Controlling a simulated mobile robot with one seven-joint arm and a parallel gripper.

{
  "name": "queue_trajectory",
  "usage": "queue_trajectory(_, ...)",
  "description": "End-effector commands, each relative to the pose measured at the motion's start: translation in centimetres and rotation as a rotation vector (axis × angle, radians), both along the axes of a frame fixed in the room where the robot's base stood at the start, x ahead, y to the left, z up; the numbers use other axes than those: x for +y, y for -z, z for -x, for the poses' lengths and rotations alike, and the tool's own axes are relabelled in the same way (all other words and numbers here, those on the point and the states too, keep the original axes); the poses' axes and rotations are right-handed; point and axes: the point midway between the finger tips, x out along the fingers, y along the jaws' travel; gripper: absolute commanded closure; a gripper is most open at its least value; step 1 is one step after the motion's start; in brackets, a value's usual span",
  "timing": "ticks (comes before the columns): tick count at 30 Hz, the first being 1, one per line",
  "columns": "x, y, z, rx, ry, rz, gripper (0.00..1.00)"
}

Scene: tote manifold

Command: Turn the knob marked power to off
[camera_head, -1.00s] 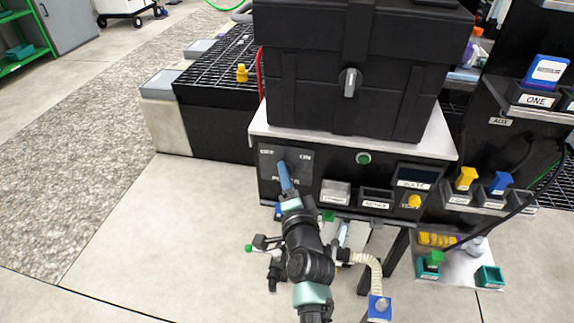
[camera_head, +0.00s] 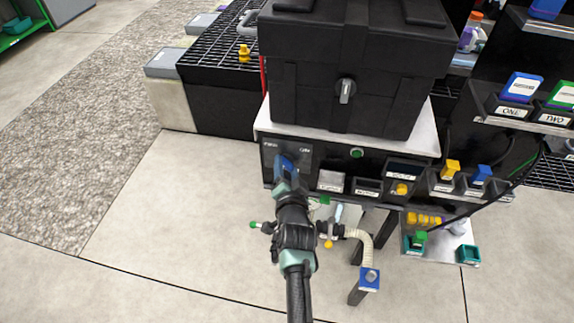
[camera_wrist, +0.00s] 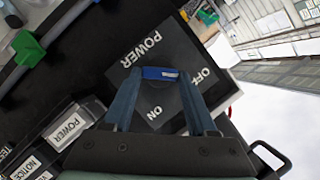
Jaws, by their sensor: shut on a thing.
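The blue power knob (camera_wrist: 160,73) is in the wrist view, on a dark plate (camera_wrist: 128,72) marked POWER, OFF and ON. OFF is to its right and ON is below it in that picture. A pale mark shows on the knob's right part; I cannot tell exactly which word it points at. My gripper (camera_wrist: 160,76) has one blue finger on each side of the knob and is shut on it.
A green button (camera_head: 357,153) and labelled holders, one with a yellow block (camera_head: 402,189), are right of my gripper. A pale hose (camera_head: 364,240) hangs below. The floor at left is clear.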

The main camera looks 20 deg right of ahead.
Motion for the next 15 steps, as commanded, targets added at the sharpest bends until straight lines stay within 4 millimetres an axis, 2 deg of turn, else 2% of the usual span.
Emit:
queue_trajectory(8, 0.03, 0.14, 0.03, 0.005, -0.002, 0.006, 0.98)
queue_trajectory(9, 0.03, 0.14, 0.03, 0.005, -0.002, 0.006, 0.41)
queue_trajectory(14, 0.02, 0.09, 0.02, 0.003, -0.002, 0.005, 0.12)
queue_trajectory(15, 0.02, 0.07, 0.02, 0.003, -0.002, 0.005, 0.12)
